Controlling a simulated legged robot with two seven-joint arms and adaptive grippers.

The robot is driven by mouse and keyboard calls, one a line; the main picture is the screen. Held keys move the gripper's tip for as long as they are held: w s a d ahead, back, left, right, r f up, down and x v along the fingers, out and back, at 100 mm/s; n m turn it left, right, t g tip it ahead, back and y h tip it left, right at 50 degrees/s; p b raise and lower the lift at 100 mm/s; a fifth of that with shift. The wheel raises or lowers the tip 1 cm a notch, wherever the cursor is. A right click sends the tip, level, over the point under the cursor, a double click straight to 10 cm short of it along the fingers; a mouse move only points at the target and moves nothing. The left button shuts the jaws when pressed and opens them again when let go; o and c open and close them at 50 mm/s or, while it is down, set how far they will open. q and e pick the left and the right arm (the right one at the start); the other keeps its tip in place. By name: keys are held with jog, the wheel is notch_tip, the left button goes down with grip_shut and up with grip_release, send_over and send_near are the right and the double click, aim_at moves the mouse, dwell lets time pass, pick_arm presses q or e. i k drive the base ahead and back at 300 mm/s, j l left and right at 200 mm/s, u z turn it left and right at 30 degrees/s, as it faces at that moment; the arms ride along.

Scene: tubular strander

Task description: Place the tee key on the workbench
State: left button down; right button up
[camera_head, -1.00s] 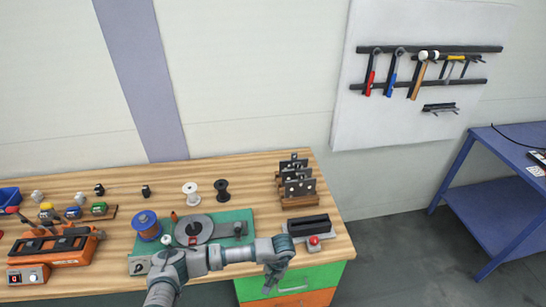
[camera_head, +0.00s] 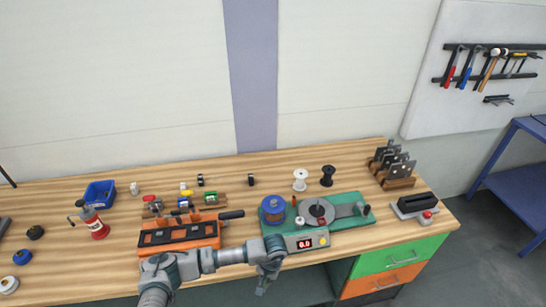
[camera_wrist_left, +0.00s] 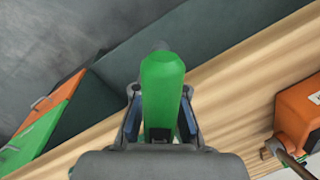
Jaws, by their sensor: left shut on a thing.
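My right gripper is not in view.
An orange device (camera_head: 180,232) and a green winding station (camera_head: 345,212) stand near the front edge. Bare wood lies at the left front. A tool board (camera_head: 490,75) hangs right.

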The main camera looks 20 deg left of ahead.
aim_at(60, 286)
jog(key=k+j, duration=0.2)
jog(key=j, duration=0.15)
jog(key=k+j, duration=0.15)
jog(key=j, duration=0.2)
jog(key=k+j, duration=0.2)
jog(key=j, duration=0.2)
jog(key=k+j, duration=0.2)
jog(key=j, duration=0.15)
jog(key=k+j, duration=0.2)
jog(key=j, duration=0.15)
jog(key=k+j, duration=0.15)
jog(key=j, duration=0.2)
